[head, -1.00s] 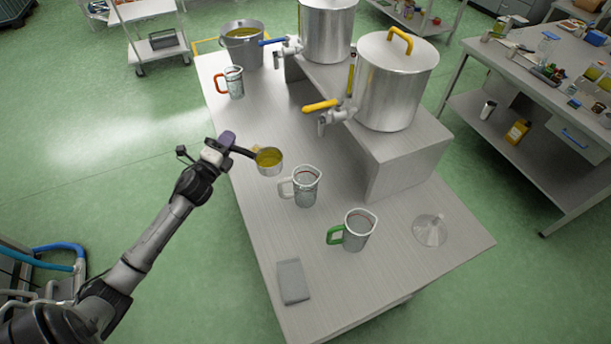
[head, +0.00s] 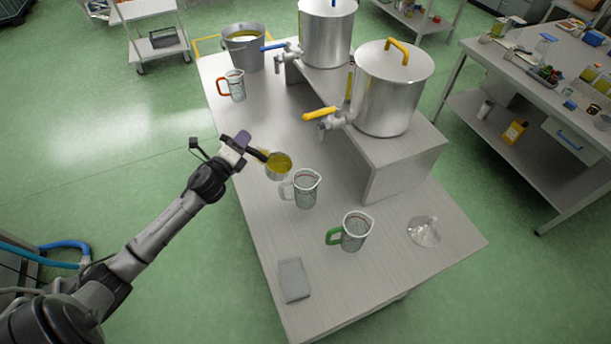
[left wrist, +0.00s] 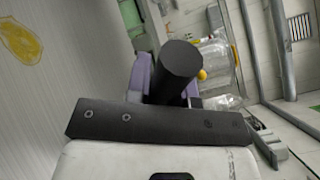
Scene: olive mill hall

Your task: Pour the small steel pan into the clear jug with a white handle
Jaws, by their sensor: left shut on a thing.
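The small steel pan (head: 279,168) holds yellow-green oil and looks about level in the head view. My left gripper (head: 246,148) is shut on its dark handle, which also shows in the left wrist view (left wrist: 178,72) between the purple fingers (left wrist: 141,76). The clear jug with a white handle (head: 307,190) stands upright on the steel table, just below and right of the pan in the picture. No oil shows in it. The pan appears above the table, close to the jug's rim; I cannot tell the exact gap. My right gripper is out of view.
An orange-handled jug (head: 235,86) and a bucket of oil (head: 244,46) stand at the far end. Steel tanks with taps (head: 392,88) sit on a raised block.

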